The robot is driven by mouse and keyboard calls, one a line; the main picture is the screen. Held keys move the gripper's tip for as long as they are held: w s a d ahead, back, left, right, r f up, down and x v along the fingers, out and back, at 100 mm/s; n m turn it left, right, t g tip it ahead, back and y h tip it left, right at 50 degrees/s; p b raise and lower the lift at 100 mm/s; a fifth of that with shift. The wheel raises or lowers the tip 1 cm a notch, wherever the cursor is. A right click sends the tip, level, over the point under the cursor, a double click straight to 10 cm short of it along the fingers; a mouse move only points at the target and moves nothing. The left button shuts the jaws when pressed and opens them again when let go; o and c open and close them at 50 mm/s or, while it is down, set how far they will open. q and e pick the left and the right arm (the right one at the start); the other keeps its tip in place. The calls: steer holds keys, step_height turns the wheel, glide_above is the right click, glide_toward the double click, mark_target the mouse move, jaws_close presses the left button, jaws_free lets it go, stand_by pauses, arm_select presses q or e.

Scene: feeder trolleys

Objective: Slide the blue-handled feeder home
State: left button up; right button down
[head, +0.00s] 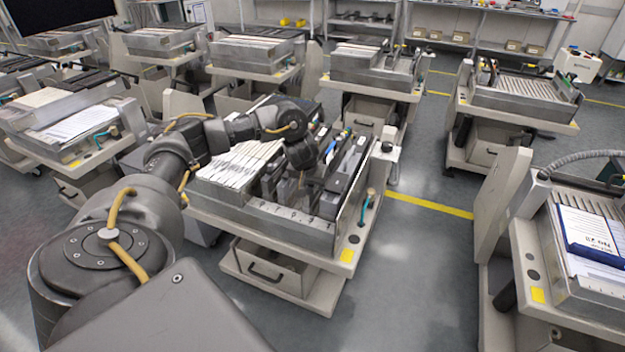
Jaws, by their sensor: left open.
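The trolley in front of me carries a metal feeder tray (285,222). White feeders fill its left part and several dark feeders stand on its right. A small blue spot, probably the blue handle (347,132), shows at the far end of one dark feeder on the right side. The rest of that feeder is hard to separate from its neighbours. My left arm reaches in from the left, and my left gripper (301,178) points down over the dark feeders, left of the blue spot. It is open; its fingertips are small and dark, and I cannot tell whether they touch anything. My right gripper is out of view.
A drawer (272,268) sits below the tray. Another trolley with a blue-edged binder (590,238) stands at the right. Open floor (430,260) lies between the two. More trolleys stand behind.

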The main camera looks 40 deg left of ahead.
arm_select(q)
steer(key=p+v, duration=0.1)
steer(key=v, duration=0.4)
steer(key=shift+r, duration=0.35)
steer(key=p+v, duration=0.3)
steer(key=v, duration=0.1)
steer(key=shift+s+r, duration=0.1)
steer(key=shift+r, duration=0.05)
steer(key=shift+s+d+r, duration=0.1)
steer(key=shift+s+r, duration=0.05)
steer(key=shift+r, duration=0.1)
steer(key=shift+s+r, duration=0.1)
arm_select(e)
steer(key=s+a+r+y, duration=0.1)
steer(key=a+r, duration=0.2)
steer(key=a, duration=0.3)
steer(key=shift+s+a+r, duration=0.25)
arm_select(q)
steer(key=shift+d, duration=0.1)
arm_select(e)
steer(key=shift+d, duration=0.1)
